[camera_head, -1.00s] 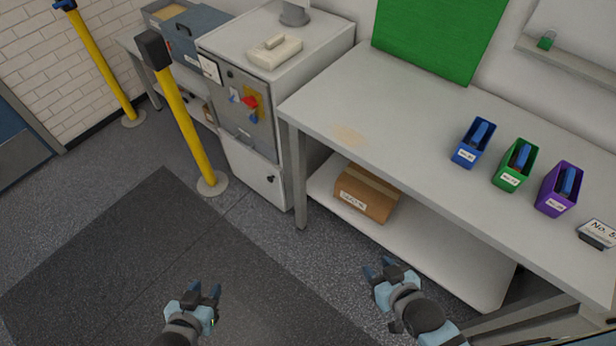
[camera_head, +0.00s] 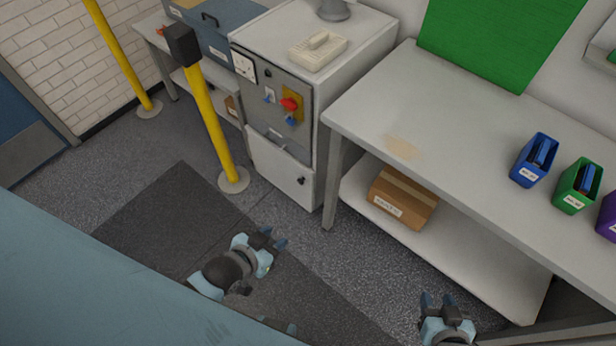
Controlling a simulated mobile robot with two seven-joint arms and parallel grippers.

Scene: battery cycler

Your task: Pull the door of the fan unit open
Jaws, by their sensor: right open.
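A grey cabinet (camera_head: 285,105) stands left of the workbench; I take it to be the fan unit, but no fan or readable label shows. Its front has a red and yellow switch (camera_head: 290,104) above, and a pale lower door panel (camera_head: 280,172) with a small black knob (camera_head: 301,181). My right gripper (camera_head: 438,299) is open and empty at the bottom right, in front of the bench.
The workbench (camera_head: 400,105) carries coloured bins (camera_head: 534,172); a cardboard box (camera_head: 402,197) lies on its lower shelf. A yellow post (camera_head: 210,125) stands left of the cabinet. A large light-blue surface hides the lower left. The dark mat (camera_head: 165,220) has free floor beside it.

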